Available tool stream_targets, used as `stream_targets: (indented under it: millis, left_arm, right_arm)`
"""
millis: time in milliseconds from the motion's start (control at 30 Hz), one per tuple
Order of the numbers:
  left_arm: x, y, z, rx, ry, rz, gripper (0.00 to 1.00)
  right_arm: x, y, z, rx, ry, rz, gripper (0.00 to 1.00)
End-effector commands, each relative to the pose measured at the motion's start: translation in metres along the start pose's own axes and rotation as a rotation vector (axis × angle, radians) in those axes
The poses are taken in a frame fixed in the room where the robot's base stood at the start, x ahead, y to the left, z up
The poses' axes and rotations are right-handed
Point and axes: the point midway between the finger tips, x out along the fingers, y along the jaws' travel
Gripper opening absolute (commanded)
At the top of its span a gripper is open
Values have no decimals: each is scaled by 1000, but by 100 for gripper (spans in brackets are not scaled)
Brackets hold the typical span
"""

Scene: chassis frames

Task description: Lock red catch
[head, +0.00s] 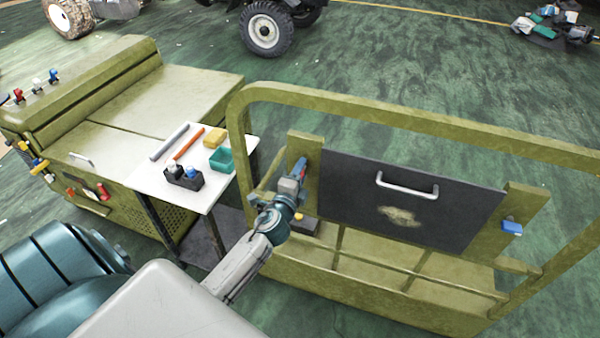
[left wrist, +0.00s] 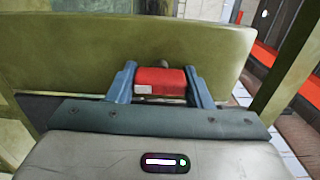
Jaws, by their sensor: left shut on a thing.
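The red catch (left wrist: 160,81) shows in the left wrist view, mounted on an olive post (left wrist: 60,45) of the frame. My left gripper (left wrist: 160,85) has its two blue fingers on either side of the catch and is shut on it. In the head view my left gripper (head: 296,172) is at the post left of the dark panel (head: 345,190), and it hides the catch there. The panel has a silver handle and a worn patch. A blue catch (head: 512,228) sits on the right post. My right gripper is not in view.
A white side table (head: 150,185) left of the frame holds tools, a yellow block, a green tray and a dark holder. An olive machine (head: 130,90) stands behind it. The olive rail (head: 400,120) arches over the panel. Green floor (head: 400,50) behind is mostly open.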

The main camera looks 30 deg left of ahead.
Motion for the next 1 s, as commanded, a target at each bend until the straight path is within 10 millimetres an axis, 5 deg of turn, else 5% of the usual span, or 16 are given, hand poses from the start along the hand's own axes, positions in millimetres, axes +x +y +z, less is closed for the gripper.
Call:
stream_targets:
  millis: [333,367,467,767,1000]
  left_arm:
    - [0,2,0,6,0,2,23]
    - [0,2,0,6,0,2,50]
    - [0,1,0,5,0,2,67]
    - [-2,1,0,3,0,1,67]
    - [-34,4,0,2,2,2,67]
  right_arm:
    - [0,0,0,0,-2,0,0]
    - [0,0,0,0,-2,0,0]
    - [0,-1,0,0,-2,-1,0]
    - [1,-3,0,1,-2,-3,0]
    - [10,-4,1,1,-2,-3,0]
